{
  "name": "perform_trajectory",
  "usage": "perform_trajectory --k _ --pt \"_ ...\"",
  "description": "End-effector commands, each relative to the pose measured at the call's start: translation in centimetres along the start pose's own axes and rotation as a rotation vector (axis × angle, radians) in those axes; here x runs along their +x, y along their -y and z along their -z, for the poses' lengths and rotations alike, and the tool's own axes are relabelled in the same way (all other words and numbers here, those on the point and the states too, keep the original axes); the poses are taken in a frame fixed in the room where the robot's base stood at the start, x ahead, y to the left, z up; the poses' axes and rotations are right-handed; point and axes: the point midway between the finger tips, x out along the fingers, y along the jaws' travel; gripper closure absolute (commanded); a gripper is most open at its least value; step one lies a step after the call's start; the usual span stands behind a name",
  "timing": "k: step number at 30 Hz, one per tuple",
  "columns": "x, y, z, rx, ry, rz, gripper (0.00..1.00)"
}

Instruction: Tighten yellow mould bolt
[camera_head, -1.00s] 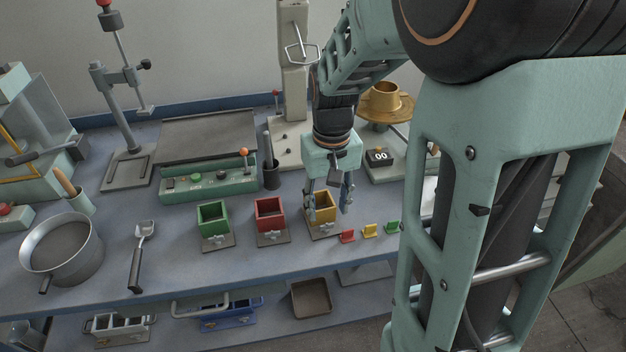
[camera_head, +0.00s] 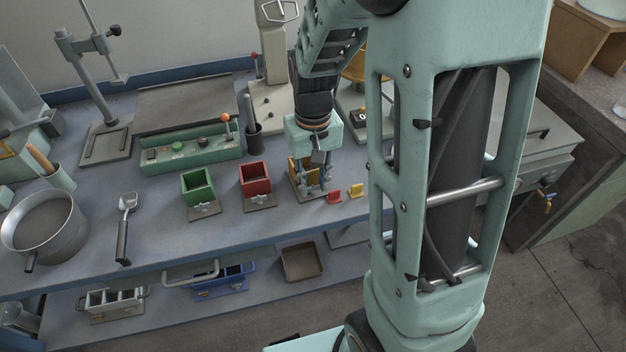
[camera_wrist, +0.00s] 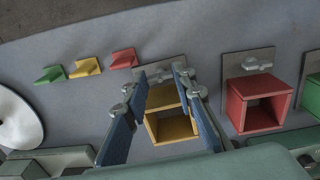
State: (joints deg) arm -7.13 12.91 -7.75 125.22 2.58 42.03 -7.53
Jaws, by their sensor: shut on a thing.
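The yellow mould (camera_head: 296,168) is an open box on a grey plate at the right end of the mould row. In the wrist view the mould (camera_wrist: 172,126) shows between my blue finger pads. My gripper (camera_head: 314,187) points down at the front of this mould. In the wrist view my gripper (camera_wrist: 161,74) has its fingertips on either side of the yellow mould bolt (camera_wrist: 160,77), a small grey wing piece, and is shut on it. The fingers hide much of the bolt in the head view.
A red mould (camera_head: 254,180) and a green mould (camera_head: 197,188) stand to the left.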

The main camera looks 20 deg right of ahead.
Motion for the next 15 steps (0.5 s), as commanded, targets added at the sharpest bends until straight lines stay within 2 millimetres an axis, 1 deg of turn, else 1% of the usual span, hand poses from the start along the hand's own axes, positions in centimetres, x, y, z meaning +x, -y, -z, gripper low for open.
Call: perform_trajectory --k 1,2,6,15 --pt "-0.02 0.0 0.02 0.0 0.0 0.0 0.98" --pt "-0.02 0.0 0.02 0.0 0.0 0.0 1.0" --pt "-0.09 0.01 0.01 0.026 0.0 0.0 1.0" --pt "-0.13 0.0 0.03 0.231 -0.001 0.0 1.0"
